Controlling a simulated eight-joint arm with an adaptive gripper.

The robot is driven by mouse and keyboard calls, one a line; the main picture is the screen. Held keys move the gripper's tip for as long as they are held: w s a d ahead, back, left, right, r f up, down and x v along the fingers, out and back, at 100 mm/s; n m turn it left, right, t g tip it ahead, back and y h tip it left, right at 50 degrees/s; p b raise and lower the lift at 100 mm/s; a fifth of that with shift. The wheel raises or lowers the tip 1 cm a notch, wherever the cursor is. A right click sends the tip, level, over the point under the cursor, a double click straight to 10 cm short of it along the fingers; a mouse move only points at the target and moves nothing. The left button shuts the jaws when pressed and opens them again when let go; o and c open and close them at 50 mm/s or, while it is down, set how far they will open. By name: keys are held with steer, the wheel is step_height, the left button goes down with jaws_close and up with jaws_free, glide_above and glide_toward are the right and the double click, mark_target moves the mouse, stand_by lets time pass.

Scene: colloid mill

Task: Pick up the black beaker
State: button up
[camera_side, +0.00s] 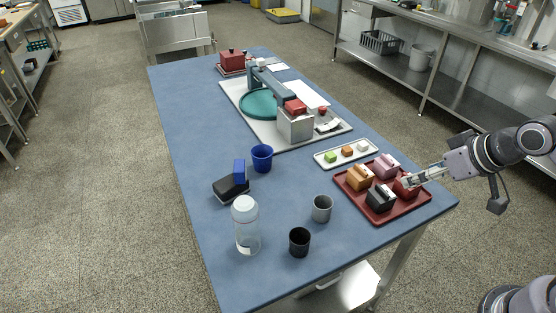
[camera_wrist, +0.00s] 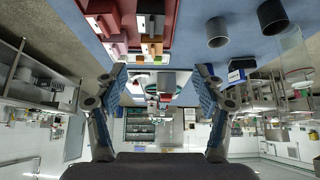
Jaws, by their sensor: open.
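The black beaker (camera_side: 299,242) stands upright near the front edge of the blue table (camera_side: 190,130), between the clear bottle and the grey beaker. In the wrist view, what looks like the black beaker (camera_wrist: 271,17) is at the top right, beside the grey one (camera_wrist: 218,32). My gripper (camera_side: 408,183) is over the right part of the dark red tray, close to a red block, well to the right of the black beaker. The wrist view shows my gripper (camera_wrist: 160,78) with its fingers spread wide and nothing held between them.
The grey beaker (camera_side: 321,209) stands between the black beaker and the dark red tray (camera_side: 382,216), which holds several coloured blocks. The clear bottle (camera_side: 246,230) is left of the black beaker. A blue cup (camera_side: 262,158) and a white tray (camera_side: 328,158) are farther back.

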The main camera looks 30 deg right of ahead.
steer(key=w+a+r+n+g, duration=0.1)
steer(key=w+a+n+g, duration=0.1)
steer(key=w+a+n, duration=0.3)
steer(key=n+g, duration=0.5)
steer(key=n, duration=0.1)
glide_above(300, 236)
steer(key=s+a, duration=0.1)
step_height(300, 236, down, 6)
steer(key=shift+s+f, duration=0.15)
steer(key=shift+f, duration=2.5)
steer(key=shift+s+f, duration=0.15)
steer(key=shift+f, duration=2.45)
steer(key=c, duration=0.9)
